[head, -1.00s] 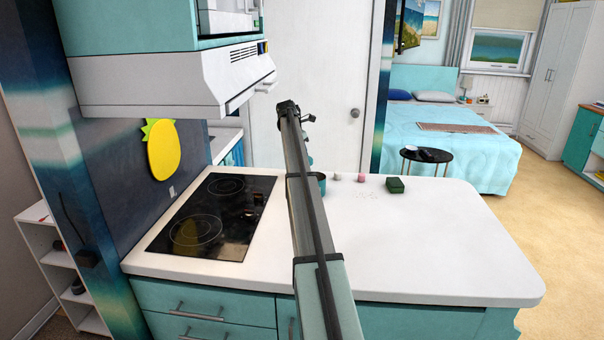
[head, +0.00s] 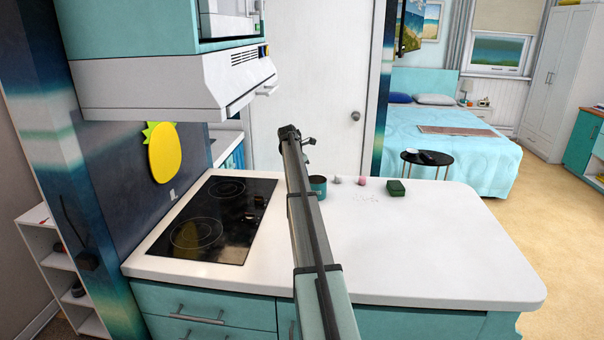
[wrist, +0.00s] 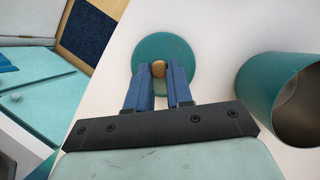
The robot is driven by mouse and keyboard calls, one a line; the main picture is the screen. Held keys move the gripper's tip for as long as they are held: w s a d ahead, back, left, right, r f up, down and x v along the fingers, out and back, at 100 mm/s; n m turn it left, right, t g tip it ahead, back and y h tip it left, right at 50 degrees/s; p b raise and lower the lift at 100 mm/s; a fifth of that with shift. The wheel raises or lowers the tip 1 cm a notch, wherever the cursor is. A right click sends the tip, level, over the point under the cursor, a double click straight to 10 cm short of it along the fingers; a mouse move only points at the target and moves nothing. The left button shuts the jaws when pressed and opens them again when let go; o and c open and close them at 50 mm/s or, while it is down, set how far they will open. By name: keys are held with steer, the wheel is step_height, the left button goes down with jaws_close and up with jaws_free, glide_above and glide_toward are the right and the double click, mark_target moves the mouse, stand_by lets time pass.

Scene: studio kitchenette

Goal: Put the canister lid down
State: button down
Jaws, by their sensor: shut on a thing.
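The canister lid (wrist: 178,50) is a round teal disc with a brass-coloured knob in the wrist view. My gripper (wrist: 159,72) is shut on that knob with its blue fingers. White counter shows around the lid; I cannot tell whether the lid touches it. The open teal canister (wrist: 262,92) is to the right of the lid, apart from it, with its dark inside showing. In the head view the canister (head: 318,185) stands on the counter just right of my arm. My gripper and the lid are hidden behind my arm there.
On the white counter (head: 430,250), a small whitish thing (head: 337,180), a pink thing (head: 362,182) and a green box (head: 397,187) stand right of the canister. Small specks lie in front of them. A black cooktop (head: 215,220) is at left, under a white hood (head: 175,85). The right front counter is clear.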

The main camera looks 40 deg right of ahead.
steer(key=shift+f, duration=0.15)
steer(key=c, duration=1)
jaws_free()
steer(key=v, duration=1.2)
steer(key=shift+r, duration=0.25)
